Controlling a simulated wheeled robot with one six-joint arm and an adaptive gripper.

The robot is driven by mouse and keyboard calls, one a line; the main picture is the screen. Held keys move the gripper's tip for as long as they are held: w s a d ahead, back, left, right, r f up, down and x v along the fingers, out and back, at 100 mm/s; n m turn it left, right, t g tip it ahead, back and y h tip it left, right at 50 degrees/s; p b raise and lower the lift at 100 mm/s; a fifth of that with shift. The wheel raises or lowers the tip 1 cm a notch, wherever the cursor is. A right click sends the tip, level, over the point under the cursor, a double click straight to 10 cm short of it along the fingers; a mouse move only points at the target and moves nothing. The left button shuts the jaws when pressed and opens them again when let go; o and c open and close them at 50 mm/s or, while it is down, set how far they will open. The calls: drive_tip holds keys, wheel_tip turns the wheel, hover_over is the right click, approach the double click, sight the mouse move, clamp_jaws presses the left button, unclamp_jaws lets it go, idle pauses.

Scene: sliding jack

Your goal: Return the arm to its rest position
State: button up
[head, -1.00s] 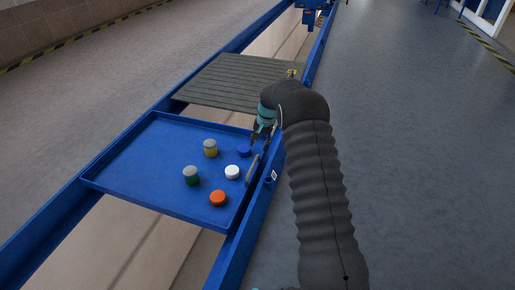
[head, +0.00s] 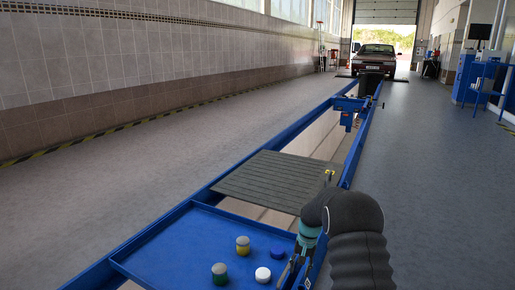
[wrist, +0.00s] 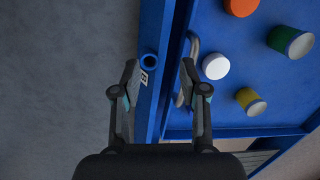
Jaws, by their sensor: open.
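My gripper (wrist: 160,68) is open and empty in the wrist view. Its two fingers point down on either side of a blue rail with a round hole and a small label. The right finger is close to the metal handle (wrist: 190,70) on the edge of the blue tray (wrist: 225,122). I cannot tell how high the fingertips are above the rail.
A grey slatted board (head: 275,182) lies beyond. Clear floor (head: 440,190) lies right; a car (head: 374,60) stands far ahead.

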drive_tip(key=s+r+n+t+h+p, duration=0.1)
drive_tip(key=s+r+n+t+p, duration=0.2)
drive_tip(key=s+r, duration=3.7)
drive_tip(key=t+p, duration=0.3)
drive_tip(key=p, duration=0.4)
drive_tip(key=shift+s+r, duration=0.2)
drive_tip(key=shift+s, duration=0.1)
